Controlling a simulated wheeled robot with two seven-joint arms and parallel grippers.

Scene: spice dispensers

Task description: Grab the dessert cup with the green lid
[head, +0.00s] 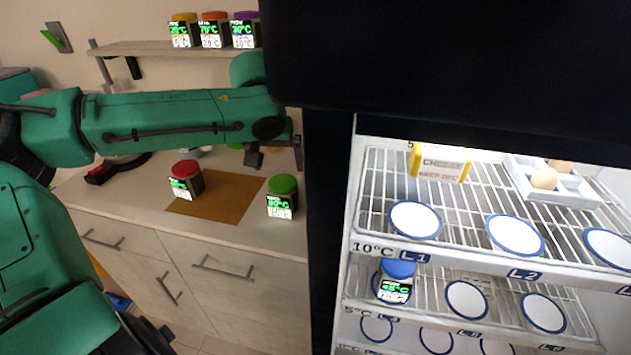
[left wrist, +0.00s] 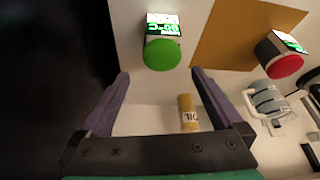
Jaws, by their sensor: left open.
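The dessert cup with the green lid (head: 282,195) stands upright on the counter near the fridge's dark side. Its display faces the front. In the left wrist view the green-lidded cup (left wrist: 162,53) lies ahead of the fingers, centred roughly between their tips. My left gripper (head: 276,156) is above and behind the cup in the head view. The left wrist view shows the gripper (left wrist: 160,76) open, with two separate fingers and nothing held. The cup is apart from both fingers. My right gripper is not in view.
A red-lidded cup (head: 186,181) stands left on a brown mat (head: 228,202). The black fridge edge (head: 328,220) rises close right of the green-lidded cup. A blue-lidded cup (head: 397,281) stands in the fridge. A yellow oil container (left wrist: 188,112) shows between the fingers.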

